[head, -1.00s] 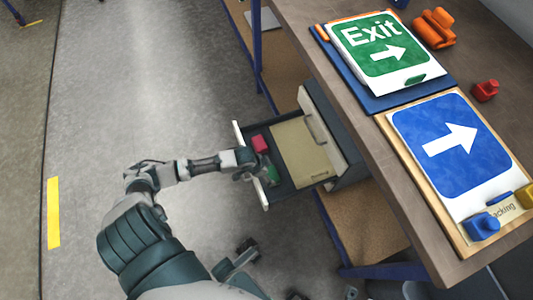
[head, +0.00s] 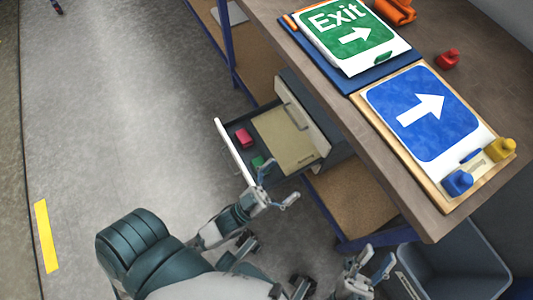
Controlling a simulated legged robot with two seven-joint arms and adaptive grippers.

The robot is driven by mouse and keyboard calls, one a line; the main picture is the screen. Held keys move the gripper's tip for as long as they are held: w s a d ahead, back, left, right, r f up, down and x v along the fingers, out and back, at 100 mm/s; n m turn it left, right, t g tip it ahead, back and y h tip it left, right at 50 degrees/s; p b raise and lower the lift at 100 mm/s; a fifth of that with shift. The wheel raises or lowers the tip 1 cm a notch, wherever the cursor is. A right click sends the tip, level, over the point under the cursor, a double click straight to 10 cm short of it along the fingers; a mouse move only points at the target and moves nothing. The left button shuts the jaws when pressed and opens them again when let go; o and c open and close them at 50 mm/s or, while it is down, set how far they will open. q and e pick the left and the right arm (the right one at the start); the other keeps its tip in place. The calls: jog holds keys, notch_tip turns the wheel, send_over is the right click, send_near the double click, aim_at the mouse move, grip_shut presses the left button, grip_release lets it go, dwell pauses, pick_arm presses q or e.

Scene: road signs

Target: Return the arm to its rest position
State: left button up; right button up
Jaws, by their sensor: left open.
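My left gripper (head: 278,186) is open and empty, with its fingers spread, near the front corner of the open drawer (head: 231,146). A pink-red block (head: 243,137) and a small green block (head: 257,162) lie in the drawer; the gripper's upper finger is close to the green one in the picture. My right gripper (head: 378,260) is low in the view, below the table edge, with its fingers apart and nothing between them.
The wooden table (head: 390,182) holds a green Exit sign (head: 352,35), a blue arrow sign (head: 420,110), and blue (head: 457,183), yellow (head: 500,149), red (head: 448,58) and orange (head: 396,11) pieces. A grey bin (head: 450,262) stands at lower right.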

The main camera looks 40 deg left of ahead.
pick_arm(q)
jog(key=s+a+r+n+t+y, duration=0.1)
jog(key=s+a+r+t+y, duration=0.1)
jog(key=s+r+t, duration=0.1)
notch_tip(320, 180, up, 2)
jog(key=shift+s, duration=0.55)
jog(key=shift+w, duration=0.1)
